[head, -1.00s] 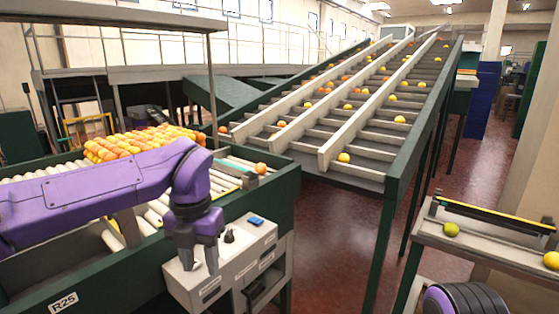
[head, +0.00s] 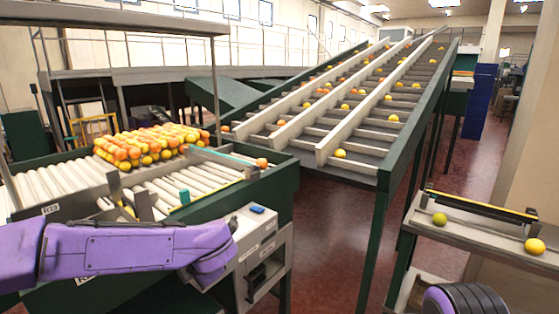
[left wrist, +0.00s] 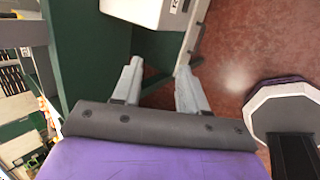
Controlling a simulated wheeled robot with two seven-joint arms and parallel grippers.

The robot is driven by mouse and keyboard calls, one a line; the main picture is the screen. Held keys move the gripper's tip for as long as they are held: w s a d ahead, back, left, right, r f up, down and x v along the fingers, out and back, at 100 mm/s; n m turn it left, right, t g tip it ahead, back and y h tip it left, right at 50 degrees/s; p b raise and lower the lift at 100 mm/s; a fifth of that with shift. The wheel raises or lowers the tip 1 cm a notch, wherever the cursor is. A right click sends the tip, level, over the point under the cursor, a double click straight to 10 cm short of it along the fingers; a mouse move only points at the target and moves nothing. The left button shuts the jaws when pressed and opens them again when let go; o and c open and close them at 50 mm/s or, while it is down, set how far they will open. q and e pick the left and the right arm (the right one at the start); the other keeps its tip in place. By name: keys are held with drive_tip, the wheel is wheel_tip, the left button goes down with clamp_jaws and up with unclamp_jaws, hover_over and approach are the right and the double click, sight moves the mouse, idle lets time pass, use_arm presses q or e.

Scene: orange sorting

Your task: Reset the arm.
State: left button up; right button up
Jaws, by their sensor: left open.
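My left arm (head: 130,250) comes in from the left, low over the near end of the roller table, with its wrist beside the grey control box (head: 258,235). The fingers of my left gripper do not show clearly in the head view. In the left wrist view my left gripper (left wrist: 160,70) has its two grey fingers spread apart with nothing between them. It points down past a pale box (left wrist: 135,8) and a dark green panel, with red floor below. My right gripper is not in view.
A pile of oranges (head: 145,146) lies on the roller table (head: 75,178). A sloped conveyor (head: 350,150) carries scattered oranges and yellow fruit. Red floor between is clear.

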use_arm(q)
drive_tip(key=s+a+f+m+t+b, duration=0.1)
drive_tip(key=s+f+m, duration=0.25)
drive_tip(key=f, duration=0.45)
drive_tip(key=s+f+m+t, duration=0.1)
drive_tip(key=s+f+m, duration=0.1)
drive_tip(key=f+m, duration=0.4)
drive_tip(key=s+a+f+m+t+b, duration=0.1)
drive_tip(key=s+f+m, duration=0.2)
drive_tip(key=f, duration=0.6)
drive_tip(key=s+a+f+m+g, duration=0.1)
drive_tip(key=s+a+f+m, duration=0.2)
drive_tip(key=s+f, duration=0.2)
drive_tip(key=s+a+f+m+g+h+b, duration=0.1)
drive_tip(key=s+f, duration=0.4)
drive_tip(key=s, duration=0.7)
drive_tip(key=s+a+f+m+g+b, duration=0.1)
drive_tip(key=s+a+f+m+g, duration=0.2)
drive_tip(key=s, duration=0.6)
wheel_tip(320, 180, down, 2)
drive_tip(key=shift+s+a+f+m, duration=0.1)
drive_tip(key=shift+s+a+m, duration=0.05)
drive_tip(key=shift+a+m, duration=0.85)
